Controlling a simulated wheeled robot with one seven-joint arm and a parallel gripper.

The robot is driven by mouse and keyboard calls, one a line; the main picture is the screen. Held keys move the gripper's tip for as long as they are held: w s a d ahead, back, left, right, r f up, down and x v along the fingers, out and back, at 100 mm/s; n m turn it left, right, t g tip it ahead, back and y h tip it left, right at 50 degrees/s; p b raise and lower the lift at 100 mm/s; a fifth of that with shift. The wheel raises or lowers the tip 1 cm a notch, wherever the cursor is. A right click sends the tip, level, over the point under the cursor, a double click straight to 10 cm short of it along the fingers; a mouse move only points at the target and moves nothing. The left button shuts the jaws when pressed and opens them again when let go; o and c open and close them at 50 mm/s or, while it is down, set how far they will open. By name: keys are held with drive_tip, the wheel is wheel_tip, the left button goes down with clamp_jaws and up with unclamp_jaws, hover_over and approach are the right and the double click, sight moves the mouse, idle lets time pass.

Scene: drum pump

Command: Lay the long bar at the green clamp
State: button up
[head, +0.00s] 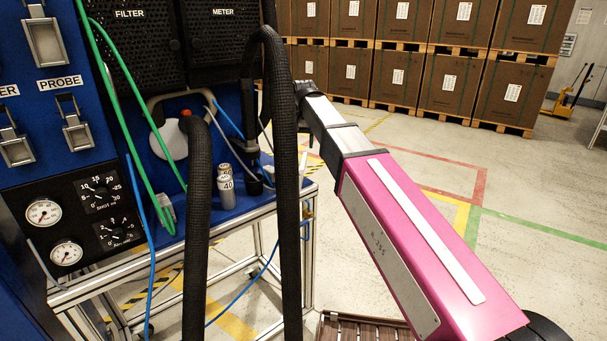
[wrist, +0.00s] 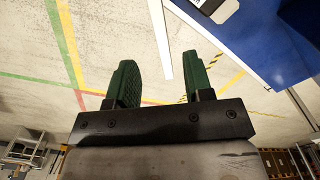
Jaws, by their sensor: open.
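My gripper (wrist: 158,62) is open in the wrist view, with its two green-padded fingers apart. A long, thin pale bar (wrist: 160,40) runs from the top edge down into the gap between the fingertips. It looks like the long bar. I cannot tell how far below the fingers it lies or whether it touches them. In the head view a short white piece (head: 303,161) shows at the bench's right edge, perhaps the same bar. The black hose hides part of my arm's end there. I cannot make out a green clamp in either view.
The blue-topped bench (head: 240,206) carries two small cylinders (head: 226,190) near its right side. A thick black hose (head: 285,190) hangs in front of the bench. Stacked brown boxes (head: 450,85) stand far behind.

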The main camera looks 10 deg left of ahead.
sight(303, 163)
drive_tip(key=shift+s+f, duration=0.15)
drive_tip(key=shift+f, duration=3.65)
clamp_jaws()
